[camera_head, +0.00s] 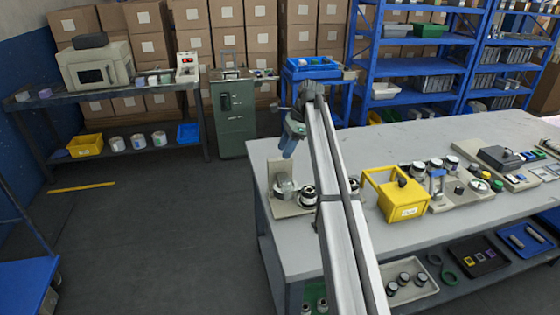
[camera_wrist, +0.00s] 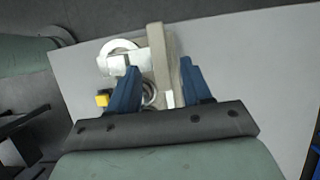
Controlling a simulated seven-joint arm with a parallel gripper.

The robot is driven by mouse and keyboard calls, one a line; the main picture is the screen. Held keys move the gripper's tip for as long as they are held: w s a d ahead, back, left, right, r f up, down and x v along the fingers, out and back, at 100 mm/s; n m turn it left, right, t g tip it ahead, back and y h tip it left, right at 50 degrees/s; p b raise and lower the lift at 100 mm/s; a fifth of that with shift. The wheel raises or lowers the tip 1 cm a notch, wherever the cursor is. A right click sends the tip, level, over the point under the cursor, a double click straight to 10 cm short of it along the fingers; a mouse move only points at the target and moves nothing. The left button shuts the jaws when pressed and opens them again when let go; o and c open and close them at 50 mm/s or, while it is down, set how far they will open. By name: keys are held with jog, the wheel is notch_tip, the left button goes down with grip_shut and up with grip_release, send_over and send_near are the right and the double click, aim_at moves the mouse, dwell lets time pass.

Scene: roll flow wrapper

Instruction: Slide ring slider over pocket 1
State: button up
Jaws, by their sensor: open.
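My gripper (camera_head: 289,154) hangs above the left end of the grey table, with its blue fingers pointing down. In the wrist view my gripper (camera_wrist: 158,64) is open, its two fingers apart with nothing held between them. Beyond and below the fingers is a beige fixture (camera_wrist: 166,48) with an upright post. A pale ring (camera_wrist: 119,45) and a white block (camera_wrist: 121,61) are on it, left of the gap between the fingers. The same fixture (camera_head: 280,208) stands under my gripper in the head view. I cannot tell which part is the ring slider or pocket 1.
A round black-and-white part (camera_head: 307,196) sits beside the fixture, partly next to my arm. A yellow box with a handle (camera_head: 404,205) stands to the right, with several devices beyond it. Bare grey tabletop (camera_head: 300,245) lies in front. A green cabinet (camera_head: 237,115) stands behind.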

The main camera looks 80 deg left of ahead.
aim_at(280, 158)
jog(key=shift+x, duration=2.8)
jog(key=shift+c, duration=0.2)
grip_shut()
jog(key=shift+w, duration=0.1)
